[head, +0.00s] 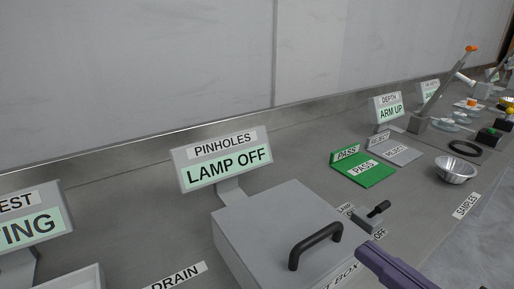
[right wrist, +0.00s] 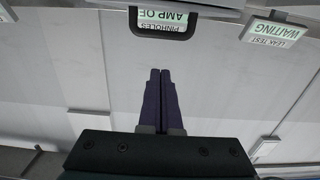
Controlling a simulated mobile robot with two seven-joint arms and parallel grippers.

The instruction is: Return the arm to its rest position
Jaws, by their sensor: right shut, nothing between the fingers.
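My right gripper (head: 385,262) shows as a purple finger at the lower right edge of the head view, beside the grey box (head: 262,222) with the black handle (head: 316,244). In the right wrist view its two purple fingers (right wrist: 160,72) lie together, shut and empty. The upside-down PINHOLES sign shows there beyond a dark handle (right wrist: 163,37). In the head view the PINHOLES sign (head: 222,158) reads LAMP OFF. My left gripper is not in view.
A small black-knobbed lever (head: 378,209) stands beside the box. Farther right are a green PASS tray (head: 375,178), a grey REJECT tray (head: 402,158), a metal bowl (head: 456,170) and the ARM UP sign (head: 389,108).

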